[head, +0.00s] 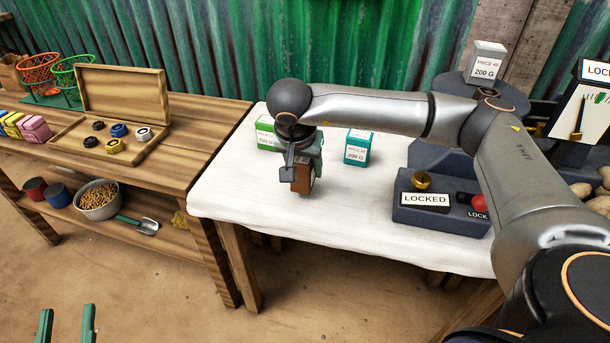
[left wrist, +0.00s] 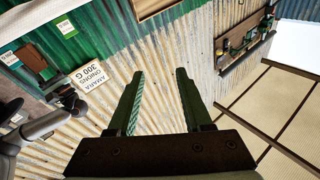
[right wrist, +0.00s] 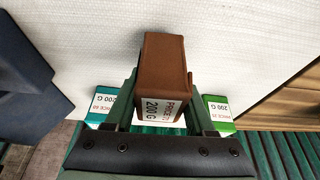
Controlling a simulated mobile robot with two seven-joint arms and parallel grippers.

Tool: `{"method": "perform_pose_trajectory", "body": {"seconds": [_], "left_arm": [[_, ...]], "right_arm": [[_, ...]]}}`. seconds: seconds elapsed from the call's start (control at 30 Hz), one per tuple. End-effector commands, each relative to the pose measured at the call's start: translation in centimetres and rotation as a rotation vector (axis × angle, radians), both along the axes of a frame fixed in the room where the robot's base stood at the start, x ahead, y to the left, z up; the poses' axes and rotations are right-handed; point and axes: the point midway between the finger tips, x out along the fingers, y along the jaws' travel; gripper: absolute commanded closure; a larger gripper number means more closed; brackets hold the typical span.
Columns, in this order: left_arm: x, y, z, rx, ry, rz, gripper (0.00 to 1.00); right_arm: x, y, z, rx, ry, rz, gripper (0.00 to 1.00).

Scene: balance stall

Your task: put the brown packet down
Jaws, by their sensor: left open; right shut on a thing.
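The brown packet (right wrist: 165,65) is between the fingers of my right gripper (right wrist: 158,100), which is shut on it; its label reads 200 G. In the head view my right gripper (head: 300,165) holds the brown packet (head: 302,180) over the white-covered table (head: 260,205). I cannot tell whether the packet's bottom touches the cloth. My left gripper (head: 66,325) is at the lower left of the head view, away from the table. In the left wrist view its fingers (left wrist: 160,100) are apart and empty.
A green packet (head: 265,130) and a teal packet (head: 357,147) stand behind the brown one. A wooden bench (head: 190,125) adjoins on the left. The front left cloth is clear.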

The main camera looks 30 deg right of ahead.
Motion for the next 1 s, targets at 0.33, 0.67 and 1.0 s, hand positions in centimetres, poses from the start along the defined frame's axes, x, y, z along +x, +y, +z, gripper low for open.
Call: {"method": "perform_pose_trajectory", "body": {"seconds": [0.33,0.67,1.0], "left_arm": [[-0.7,-0.2,3.1,0.000,-0.131,-0.019,0.50],[-0.8,-0.3,3.5,-0.001,-0.152,-0.022,0.50],[-1.0,-0.3,4.0,-0.003,-0.172,-0.024,0.50]], "right_arm": [[0.0,0.0,-2.0,0.001,-0.002,-0.002,1.00],[0.0,0.0,-2.1,0.000,-0.001,-0.002,1.00],[-0.1,0.0,-2.3,0.000,-0.001,-0.002,0.26]]}}
